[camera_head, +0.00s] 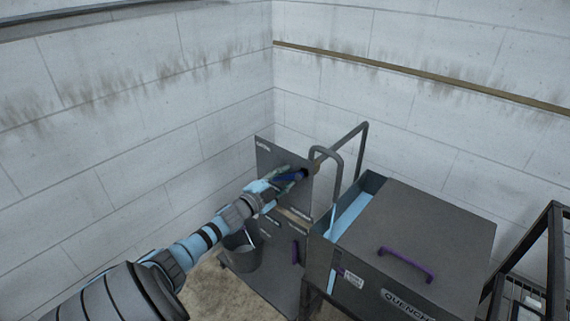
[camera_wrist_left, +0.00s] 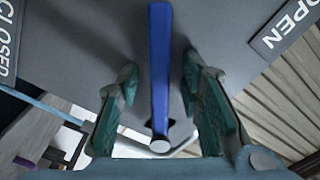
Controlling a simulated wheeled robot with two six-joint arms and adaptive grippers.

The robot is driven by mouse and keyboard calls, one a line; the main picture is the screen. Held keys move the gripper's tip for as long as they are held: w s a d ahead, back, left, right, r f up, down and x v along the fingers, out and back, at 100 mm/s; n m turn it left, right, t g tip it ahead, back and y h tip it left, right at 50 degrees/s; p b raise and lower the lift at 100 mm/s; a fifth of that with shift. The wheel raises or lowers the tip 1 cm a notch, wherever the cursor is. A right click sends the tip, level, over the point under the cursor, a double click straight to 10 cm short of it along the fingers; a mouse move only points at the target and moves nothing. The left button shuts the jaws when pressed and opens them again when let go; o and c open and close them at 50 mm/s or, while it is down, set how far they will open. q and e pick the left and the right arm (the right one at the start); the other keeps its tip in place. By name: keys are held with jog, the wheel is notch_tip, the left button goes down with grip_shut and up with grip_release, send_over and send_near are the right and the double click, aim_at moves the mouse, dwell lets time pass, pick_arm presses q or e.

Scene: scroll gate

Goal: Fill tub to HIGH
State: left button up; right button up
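A blue lever (camera_head: 291,177) sticks out from a dark upright panel (camera_head: 268,152). In the left wrist view the lever (camera_wrist_left: 160,70) stands between CLOSED (camera_wrist_left: 5,38) and OPEN (camera_wrist_left: 284,24) labels. My left gripper (camera_head: 276,186) is open, with a teal finger on each side of the lever (camera_wrist_left: 160,110) and visible gaps. The dark tub (camera_head: 318,262), marked QUENCH, shows light blue water (camera_head: 350,214) beside its lid. A bent pipe (camera_head: 338,165) ends over it; a light blue strip shows below the pipe. A narrow level strip (camera_head: 333,279) is on its front, too small to read. My right gripper is out of view.
A purple handle (camera_head: 405,264) is on the tub lid (camera_head: 430,225). Another purple handle (camera_head: 296,252) is below the panel. A grey bucket (camera_head: 241,257) hangs or stands left of it. A dark frame (camera_head: 553,250) stands at right. Pale block walls close off the back.

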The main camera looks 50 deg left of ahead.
pick_arm(q)
jog(key=s+d, duration=0.1)
jog(key=s, duration=1.1)
jog(key=shift+d, duration=0.15)
dwell(6.7)
